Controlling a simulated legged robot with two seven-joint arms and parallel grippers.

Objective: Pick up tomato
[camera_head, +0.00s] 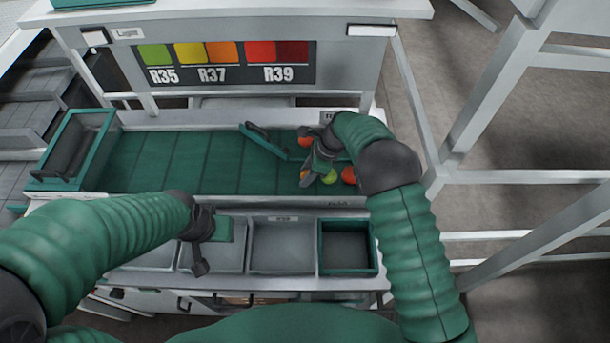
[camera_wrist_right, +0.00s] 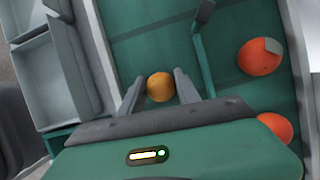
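Several tomatoes lie on the green conveyor belt (camera_head: 160,165), near its right end. In the head view there is a red tomato (camera_head: 305,142) at the back, a yellow-green tomato (camera_head: 329,177) and another red tomato (camera_head: 348,175). My right gripper (camera_wrist_right: 158,80) points down over the belt. Two red tomatoes (camera_wrist_right: 260,57) (camera_wrist_right: 275,127) lie to the right. My left gripper (camera_head: 200,252) hangs over the front bins; its finger opening is unclear.
A teal diverter bar (camera_head: 262,140) crosses the belt close to my right gripper. Grey bins (camera_head: 283,247) and a teal-rimmed bin (camera_head: 347,247) line the front; those visible look empty. A colour chart (camera_head: 230,64) stands behind. The belt's left part is clear.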

